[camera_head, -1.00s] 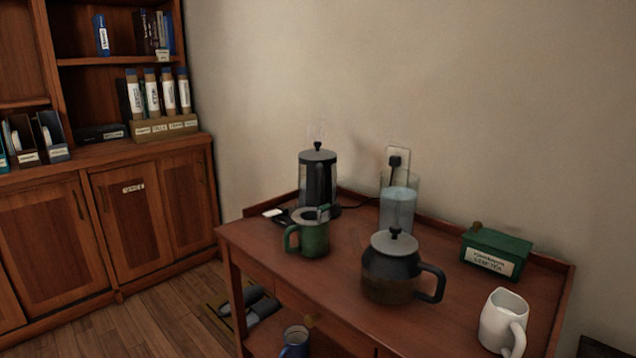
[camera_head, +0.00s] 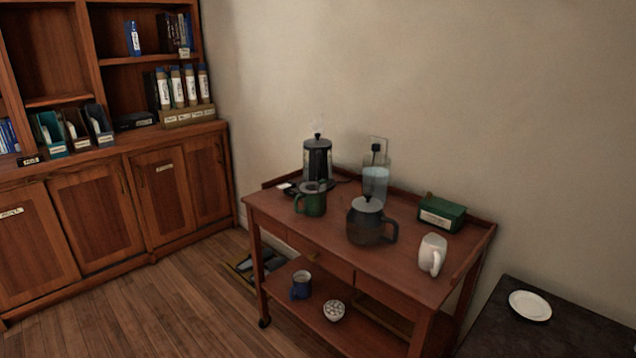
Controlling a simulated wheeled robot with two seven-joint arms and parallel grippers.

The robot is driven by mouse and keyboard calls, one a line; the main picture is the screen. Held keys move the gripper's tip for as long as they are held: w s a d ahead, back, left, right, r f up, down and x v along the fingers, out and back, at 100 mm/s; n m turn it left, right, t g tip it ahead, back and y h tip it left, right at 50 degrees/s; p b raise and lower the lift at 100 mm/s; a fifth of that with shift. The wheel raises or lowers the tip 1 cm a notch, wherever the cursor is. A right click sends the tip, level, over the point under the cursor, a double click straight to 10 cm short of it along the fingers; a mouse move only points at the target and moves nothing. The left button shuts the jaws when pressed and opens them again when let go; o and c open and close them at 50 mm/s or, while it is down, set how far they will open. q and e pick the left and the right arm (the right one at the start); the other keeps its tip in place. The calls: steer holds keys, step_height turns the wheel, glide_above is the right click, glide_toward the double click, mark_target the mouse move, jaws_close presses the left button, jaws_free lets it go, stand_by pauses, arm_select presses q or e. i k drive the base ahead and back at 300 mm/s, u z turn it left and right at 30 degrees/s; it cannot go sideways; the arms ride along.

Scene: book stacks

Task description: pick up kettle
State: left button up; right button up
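Two kettle-like vessels stand on the top of a wooden cart (camera_head: 300,235). A tall dark one (camera_head: 318,160) with a knobbed lid stands upright at the back left on a base, with faint steam above it and a cord running towards a wall plug. A round dark pot (camera_head: 371,224) with a grey lid and a handle on its right stands nearer the middle. I cannot tell for certain which one is the kettle. Neither of my grippers is in view.
Around them stand a green mug (camera_head: 312,203), a clear water container (camera_head: 375,183), a green box (camera_head: 441,213) and a white mug (camera_head: 432,254). A blue mug (camera_head: 301,285) and a bowl (camera_head: 334,310) sit on the lower shelf. Floor (camera_head: 150,305) is open at left.

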mark_target(318, 164)
steer(key=u, duration=0.9)
steer(key=i, duration=0.6)
steer(key=u, duration=0.7)
steer(key=i, duration=1.2)
steer(key=z, duration=0.25)
